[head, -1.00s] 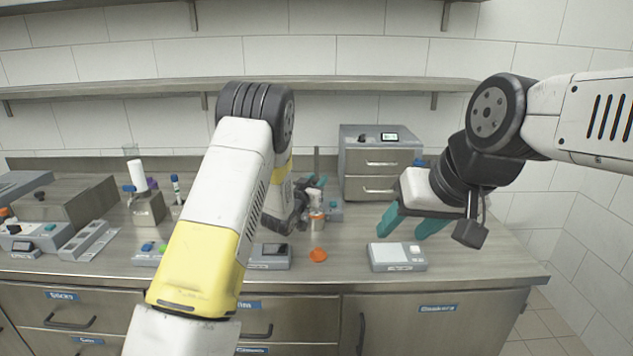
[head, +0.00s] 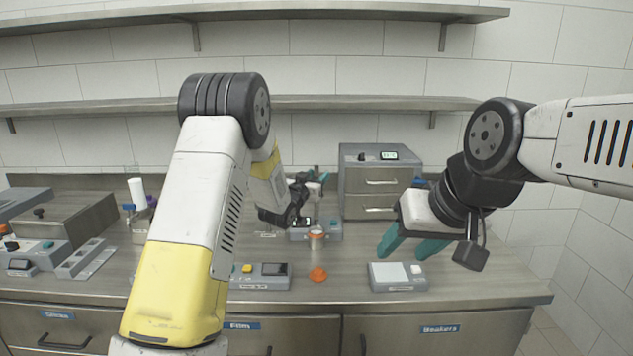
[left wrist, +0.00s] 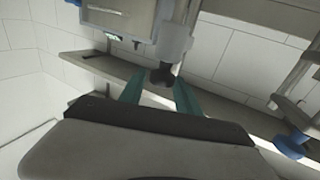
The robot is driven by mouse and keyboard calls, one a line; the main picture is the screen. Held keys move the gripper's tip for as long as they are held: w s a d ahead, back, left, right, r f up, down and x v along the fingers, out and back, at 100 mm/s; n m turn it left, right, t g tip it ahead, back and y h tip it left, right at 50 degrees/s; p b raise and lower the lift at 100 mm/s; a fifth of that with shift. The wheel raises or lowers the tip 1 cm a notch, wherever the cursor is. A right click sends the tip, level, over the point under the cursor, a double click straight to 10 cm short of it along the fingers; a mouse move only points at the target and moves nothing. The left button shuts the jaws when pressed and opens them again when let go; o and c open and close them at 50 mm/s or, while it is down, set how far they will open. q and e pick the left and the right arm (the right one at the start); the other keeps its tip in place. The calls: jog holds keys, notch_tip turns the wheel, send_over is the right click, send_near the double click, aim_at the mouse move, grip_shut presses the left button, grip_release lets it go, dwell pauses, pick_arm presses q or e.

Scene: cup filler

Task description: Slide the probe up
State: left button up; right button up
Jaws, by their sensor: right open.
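The cup filler (head: 328,228) is a small grey station at the back of the bench. A cup with an orange band (head: 317,240) stands at its front. My left gripper (head: 312,180) is above the station. In the left wrist view its teal fingers (left wrist: 158,92) are spread, with a dark round end (left wrist: 163,77) of a grey upright part between and just beyond them. This may be the probe; I see no clear contact. In the head view the probe is not clearly visible. My right gripper (head: 413,247) is open and empty above the bench, at the right.
A grey drawer cabinet (head: 372,182) stands right of the station. An orange piece (head: 318,274) lies in front, between a grey box with a dark screen (head: 262,277) and a flat scale (head: 397,276). More devices (head: 60,225) fill the left side. Shelves run along the wall.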

pick_arm(q)
jog(key=shift+o, duration=0.4)
jog(key=shift+f, duration=0.1)
jog(key=shift+s+a, duration=0.1)
jog(key=shift+s, duration=0.15)
jog(key=v, duration=0.7)
jog(key=shift+s, duration=0.15)
jog(key=s+a+r+n+g+y, duration=0.3)
jog(key=s+a+r+g+y, duration=0.1)
jog(key=s+a+r, duration=0.6)
jog(key=s+f+g, duration=0.1)
jog(key=s+g, duration=0.2)
jog(key=s, duration=1.1)
jog(key=s+a+f+n+g, duration=0.1)
jog(key=s+f+g, duration=0.1)
jog(key=s, duration=1.3)
jog(key=shift+s+a+f+g+y, duration=0.15)
jog(key=shift+f+g+y, duration=0.15)
jog(key=shift+g, duration=0.4)
